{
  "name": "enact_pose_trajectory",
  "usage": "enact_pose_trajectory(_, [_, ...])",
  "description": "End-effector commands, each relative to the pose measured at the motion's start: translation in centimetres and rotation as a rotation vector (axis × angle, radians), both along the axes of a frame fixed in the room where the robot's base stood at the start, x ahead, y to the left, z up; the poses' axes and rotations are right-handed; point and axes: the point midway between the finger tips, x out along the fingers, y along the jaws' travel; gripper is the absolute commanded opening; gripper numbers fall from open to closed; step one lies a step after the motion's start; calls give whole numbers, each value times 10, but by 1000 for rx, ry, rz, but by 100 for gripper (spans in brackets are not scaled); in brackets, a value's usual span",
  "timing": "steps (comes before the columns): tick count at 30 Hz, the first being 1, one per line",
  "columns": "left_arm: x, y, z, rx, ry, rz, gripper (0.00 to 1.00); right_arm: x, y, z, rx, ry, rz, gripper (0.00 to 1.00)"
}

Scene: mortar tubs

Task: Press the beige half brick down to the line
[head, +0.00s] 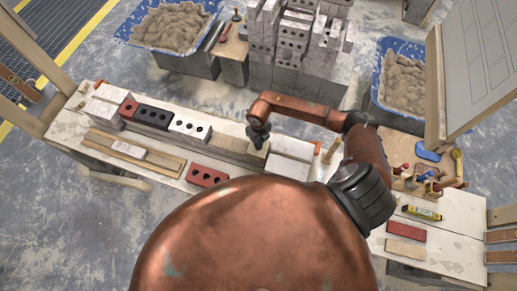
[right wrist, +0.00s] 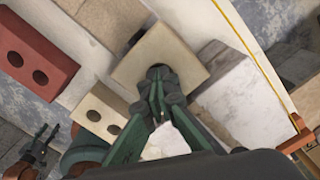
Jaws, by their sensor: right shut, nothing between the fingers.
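The beige half brick (head: 257,155) sits in the row on the wall, between a grey-beige stretch and white blocks. In the right wrist view the half brick (right wrist: 185,50) is a pale square, slightly turned against its neighbours. My right gripper (head: 257,137) is shut and empty, fingertips down over its top (right wrist: 160,74); they look touching or very close. The line (right wrist: 245,45) is a thin yellow string along the wall's edge, ending at an orange holder (right wrist: 298,140). Dark fingers, seemingly my left gripper (right wrist: 42,142), show at lower left, jaws unclear.
White blocks (head: 290,168) continue the row on the right. Red (head: 129,109), black (head: 153,117) and white (head: 190,128) bricks stand left. A red holed brick (head: 206,176) lies in front. Mortar tubs (head: 385,70) and stacked blocks (head: 292,45) stand behind.

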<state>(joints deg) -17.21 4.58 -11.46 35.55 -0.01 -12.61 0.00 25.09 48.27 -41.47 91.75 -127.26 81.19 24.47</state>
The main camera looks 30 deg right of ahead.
Motion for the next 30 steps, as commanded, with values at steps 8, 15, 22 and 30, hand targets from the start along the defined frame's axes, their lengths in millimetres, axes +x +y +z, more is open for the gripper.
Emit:
enact_pose_trajectory(8, [0,0,-1,0,0,0,40,-1,0,-3,-1,3,0,0])
enact_pose_trajectory(15, [1,0,4,0,-1,0,40,-1,0,5,-1,2,0,0])
enact_pose_trajectory(22, [2,0,17,0,-3,0,40,0,0,24,-1,1,0,0])
enact_pose_trajectory(30, [3,0,31,0,-5,0,40,0,0,44,-1,1,0,0])
